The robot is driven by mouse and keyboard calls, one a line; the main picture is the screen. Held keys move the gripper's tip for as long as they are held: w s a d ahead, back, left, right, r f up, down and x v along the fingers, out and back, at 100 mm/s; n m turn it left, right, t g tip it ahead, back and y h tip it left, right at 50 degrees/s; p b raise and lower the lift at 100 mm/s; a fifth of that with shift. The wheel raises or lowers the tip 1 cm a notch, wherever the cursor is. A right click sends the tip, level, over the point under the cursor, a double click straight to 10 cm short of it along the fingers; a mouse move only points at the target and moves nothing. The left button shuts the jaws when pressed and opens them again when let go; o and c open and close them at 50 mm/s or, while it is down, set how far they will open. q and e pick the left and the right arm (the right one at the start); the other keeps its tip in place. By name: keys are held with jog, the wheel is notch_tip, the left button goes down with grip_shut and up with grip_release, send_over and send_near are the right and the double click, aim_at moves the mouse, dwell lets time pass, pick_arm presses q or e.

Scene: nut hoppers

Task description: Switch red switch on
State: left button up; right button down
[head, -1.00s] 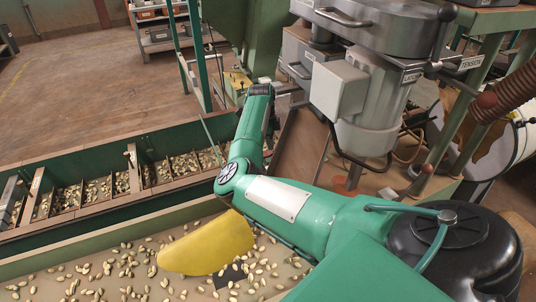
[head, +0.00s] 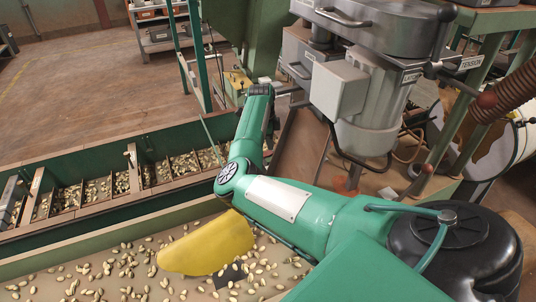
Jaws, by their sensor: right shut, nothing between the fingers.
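I cannot make out a red switch for certain in the head view. Dark red knobs show on levers at the right, one beside the TENSION label (head: 487,100) and one lower down (head: 428,169). My right arm reaches up from the lower right, and its small gripper (head: 288,89) is at the far end, beside the grey box on the machine. It is shut with nothing seen in it; the machine lies close behind, and I cannot tell whether they touch. My left gripper is out of view.
A grey metal machine (head: 375,100) with a LATCH label stands beyond my arm. Green hoppers hold nuts in divided bins (head: 75,212). A tray with loose nuts and a yellow scoop-like piece (head: 205,245) lies in front. Open floor shows at upper left.

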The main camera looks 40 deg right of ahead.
aim_at(270, 152)
jog(key=shift+f+b, duration=0.5)
jog(key=shift+f, duration=0.5)
dwell(0.7)
jog(key=shift+r+p, duration=2.95)
jog(key=shift+r, duration=0.6)
